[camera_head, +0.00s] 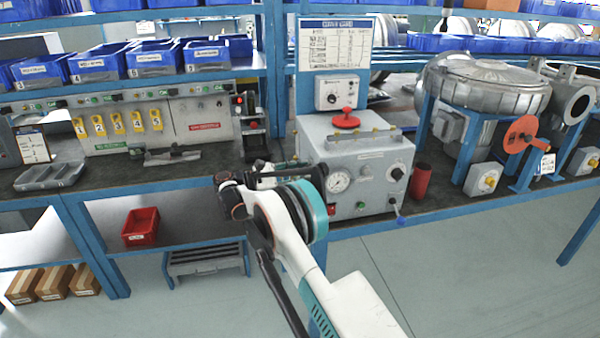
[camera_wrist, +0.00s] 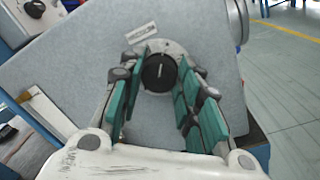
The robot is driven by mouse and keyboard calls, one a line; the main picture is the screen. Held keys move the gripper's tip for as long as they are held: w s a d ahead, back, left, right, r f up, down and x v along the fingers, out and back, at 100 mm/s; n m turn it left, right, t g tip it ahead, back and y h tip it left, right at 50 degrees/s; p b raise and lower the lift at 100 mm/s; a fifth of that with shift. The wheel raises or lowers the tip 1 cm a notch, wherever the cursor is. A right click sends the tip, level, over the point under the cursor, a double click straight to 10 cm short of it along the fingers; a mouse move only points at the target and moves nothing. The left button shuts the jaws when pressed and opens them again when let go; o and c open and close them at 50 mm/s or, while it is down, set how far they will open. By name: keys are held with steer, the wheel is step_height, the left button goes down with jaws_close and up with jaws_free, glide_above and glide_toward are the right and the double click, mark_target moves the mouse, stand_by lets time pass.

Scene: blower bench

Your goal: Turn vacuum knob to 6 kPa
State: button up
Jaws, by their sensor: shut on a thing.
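In the wrist view a round black knob (camera_wrist: 159,73) with a white pointer line sits on a pale dial plate on a grey panel. My gripper (camera_wrist: 163,66) has its teal-padded fingers on both sides of this knob and is shut on it. The pointer line stands about upright in that view; the scale marks are too small to read. In the head view the grey vacuum box (camera_head: 365,160) has a round white gauge (camera_head: 338,181) on its front; its reading is too small to tell. My gripper there is partly hidden by my arm, at the box's left front.
A red cylinder (camera_head: 420,181) and a metal blower (camera_head: 490,85) are to the right. A dark tool (camera_head: 172,155) lies on the bench to the left.

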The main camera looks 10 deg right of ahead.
steer(key=shift+m, duration=0.7)
steer(key=o, duration=1)
steer(key=shift+o, duration=0.2)
steer(key=a, duration=1.2)
steer(key=shift+s+f, duration=0.25)
